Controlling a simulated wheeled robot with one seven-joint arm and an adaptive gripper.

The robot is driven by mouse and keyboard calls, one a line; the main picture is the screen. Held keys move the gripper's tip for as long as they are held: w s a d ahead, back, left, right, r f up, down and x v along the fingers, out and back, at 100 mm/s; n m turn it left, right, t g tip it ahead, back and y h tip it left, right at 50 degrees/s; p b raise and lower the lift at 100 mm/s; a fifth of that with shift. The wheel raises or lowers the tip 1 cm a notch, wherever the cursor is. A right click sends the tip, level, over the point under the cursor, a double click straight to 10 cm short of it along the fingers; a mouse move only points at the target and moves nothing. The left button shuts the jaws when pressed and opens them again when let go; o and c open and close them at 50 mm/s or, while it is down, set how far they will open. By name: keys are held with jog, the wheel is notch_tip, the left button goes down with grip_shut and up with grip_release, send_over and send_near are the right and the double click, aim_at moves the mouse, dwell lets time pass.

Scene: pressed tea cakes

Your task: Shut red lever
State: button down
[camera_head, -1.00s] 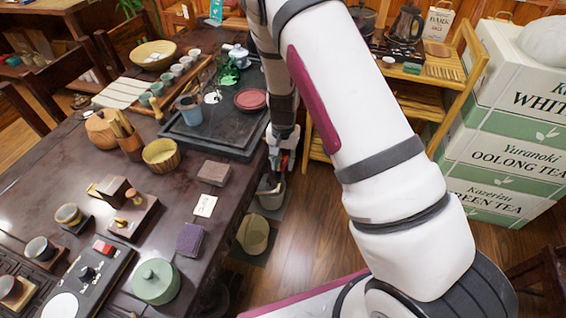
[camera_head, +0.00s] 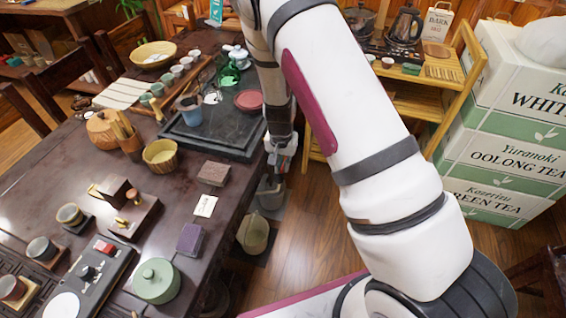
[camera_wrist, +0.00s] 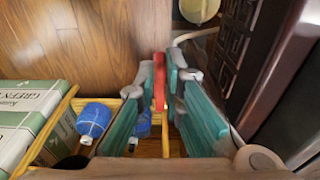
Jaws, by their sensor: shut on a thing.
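The red lever (camera_wrist: 159,80) shows in the wrist view as a narrow upright red strip between the fingertips. My gripper (camera_wrist: 164,78) is shut on it, with its teal fingers on either side. What the lever is mounted on is hidden by the fingers. In the head view my gripper (camera_head: 281,161) hangs just off the right side of the dark table, above a grey bin (camera_head: 271,193). The lever cannot be made out clearly there.
The dark tea table (camera_head: 188,268) stands close beside my gripper, with a black tea tray (camera_head: 232,139) near its edge. A pale pail (camera_head: 254,236) stands on the floor below. A wooden shelf (camera_head: 423,105) and stacked tea boxes (camera_head: 510,150) stand to the right.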

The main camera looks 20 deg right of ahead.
jog(key=shift+s+a+f+t+h, duration=0.15)
jog(key=shift+f+t+h, duration=0.3)
jog(key=shift+t, duration=0.25)
jog(key=c, duration=1.7)
grip_release()
jog(key=shift+r, duration=0.15)
jog(key=v, duration=1.1)
jog(key=shift+r, duration=0.35)
jog(key=shift+s+a, duration=0.1)
jog(key=shift+a, duration=0.05)
